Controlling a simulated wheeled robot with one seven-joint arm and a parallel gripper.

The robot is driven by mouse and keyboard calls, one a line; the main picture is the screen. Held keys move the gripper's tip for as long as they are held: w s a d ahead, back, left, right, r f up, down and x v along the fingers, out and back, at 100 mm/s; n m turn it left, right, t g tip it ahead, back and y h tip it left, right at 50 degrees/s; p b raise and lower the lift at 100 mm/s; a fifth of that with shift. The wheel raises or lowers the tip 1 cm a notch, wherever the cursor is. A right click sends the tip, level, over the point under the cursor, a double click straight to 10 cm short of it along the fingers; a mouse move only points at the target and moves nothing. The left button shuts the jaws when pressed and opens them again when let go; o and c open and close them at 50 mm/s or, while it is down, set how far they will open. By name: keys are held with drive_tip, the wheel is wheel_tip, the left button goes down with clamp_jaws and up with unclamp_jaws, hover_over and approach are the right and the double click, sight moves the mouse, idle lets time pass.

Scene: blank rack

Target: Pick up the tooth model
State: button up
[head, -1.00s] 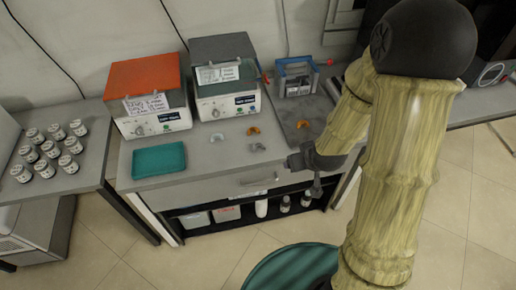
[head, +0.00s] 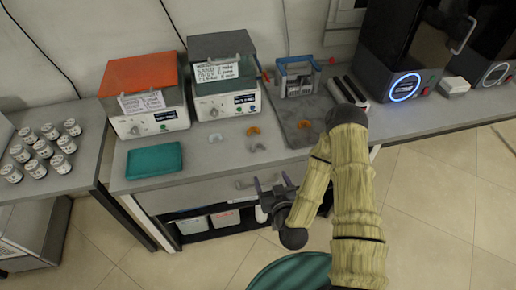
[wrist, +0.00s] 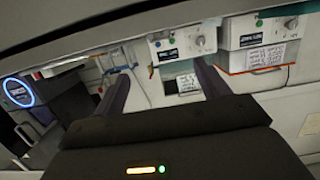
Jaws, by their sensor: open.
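Several small tooth models lie on the grey bench: an orange one (head: 253,131), a grey one (head: 257,147) nearer the front edge, and a pale one (head: 216,137) to the left. Another orange model (head: 304,124) lies on the dark mat to the right. My gripper (head: 268,184) is open and empty by the bench's front edge, nearer the camera than the models and apart from them. In the wrist view its two dark fingers (wrist: 163,82) are spread with nothing between them. No tooth model can be made out in that view.
Two boxy devices, one with an orange lid (head: 140,75) and one with a grey lid (head: 221,45), stand at the back. A teal tray (head: 153,161) lies front left. A blue-framed device (head: 296,75) stands behind the mat. The bench around the models is clear.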

idle(0.4)
drive_tip(key=b, duration=0.3)
approach(258, 145)
drive_tip(key=x, duration=0.2)
drive_tip(key=shift+w+a+f, duration=0.1)
drive_tip(key=shift+w+a, duration=0.05)
drive_tip(key=shift+w, duration=0.1)
drive_tip(key=shift+w+a+f, duration=0.1)
drive_tip(key=shift+w, duration=0.15)
drive_tip(key=shift+p+x, duration=0.55)
drive_tip(key=shift+x, duration=2.05)
